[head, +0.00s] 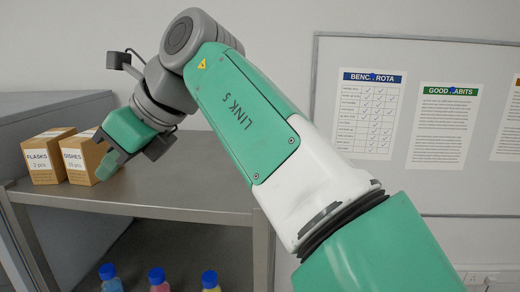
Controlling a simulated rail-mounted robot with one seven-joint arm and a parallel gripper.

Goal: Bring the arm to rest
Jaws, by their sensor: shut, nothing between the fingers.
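My gripper (111,166) shows in the head view at the left, at the end of my raised, bent green and white arm. It points down and to the left over the grey shelf top (195,192). Its fingers are together and I see nothing held. In the picture it overlaps the right edge of the box marked DISHES (77,158); I cannot tell whether they touch. The arm crosses the middle of the picture and hides part of the shelf and the wall.
A box marked FLASKS (44,158) stands left of the DISHES box. Several blue-capped bottles, one of them pinkish red (158,283), stand below the shelf top. A whiteboard (490,205) with printed sheets hangs behind on the right. The shelf top's middle looks clear.

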